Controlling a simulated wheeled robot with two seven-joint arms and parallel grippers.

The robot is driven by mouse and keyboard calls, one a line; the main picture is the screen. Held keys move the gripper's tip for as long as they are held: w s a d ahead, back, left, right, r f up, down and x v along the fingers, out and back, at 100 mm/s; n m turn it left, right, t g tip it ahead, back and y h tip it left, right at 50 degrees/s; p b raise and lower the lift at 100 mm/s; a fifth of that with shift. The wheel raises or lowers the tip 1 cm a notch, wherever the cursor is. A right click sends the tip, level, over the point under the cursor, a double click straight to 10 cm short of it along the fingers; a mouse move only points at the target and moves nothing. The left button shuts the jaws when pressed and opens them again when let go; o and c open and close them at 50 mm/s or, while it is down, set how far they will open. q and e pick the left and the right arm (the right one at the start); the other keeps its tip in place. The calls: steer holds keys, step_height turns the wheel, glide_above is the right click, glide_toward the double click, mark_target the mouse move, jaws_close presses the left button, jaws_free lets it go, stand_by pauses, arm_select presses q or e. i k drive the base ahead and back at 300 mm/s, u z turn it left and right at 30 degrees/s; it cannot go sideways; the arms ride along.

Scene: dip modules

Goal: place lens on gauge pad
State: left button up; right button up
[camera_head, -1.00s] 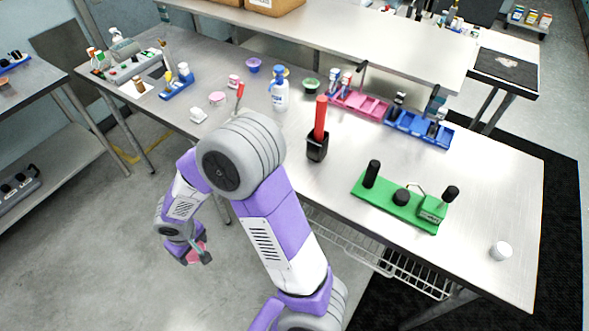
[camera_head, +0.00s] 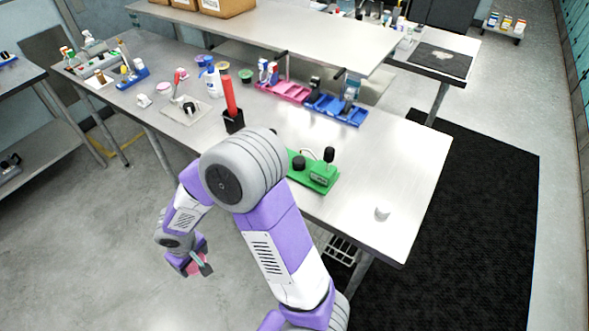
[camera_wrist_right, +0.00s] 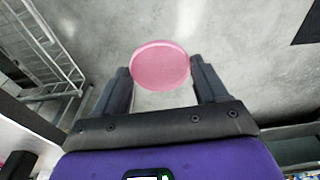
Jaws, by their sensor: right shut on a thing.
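The lens is a flat, pink, translucent disc (camera_wrist_right: 161,66), held between the two dark fingertips of my right gripper (camera_wrist_right: 160,84) in the right wrist view. In the head view my right gripper (camera_head: 204,262) hangs low over the floor, in front of the table, with the pink lens (camera_head: 193,268) at its tip. My left gripper is not in view.
The metal table (camera_head: 410,170) holds a black cup (camera_head: 234,123) with a red stick, a green block (camera_head: 318,178) partly behind my arm, a white round item (camera_head: 382,213), pink bins (camera_head: 283,91) and blue bins (camera_head: 335,108). The table's right end is mostly clear.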

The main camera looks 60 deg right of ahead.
mark_target(299, 160)
steer(key=z, duration=1.1)
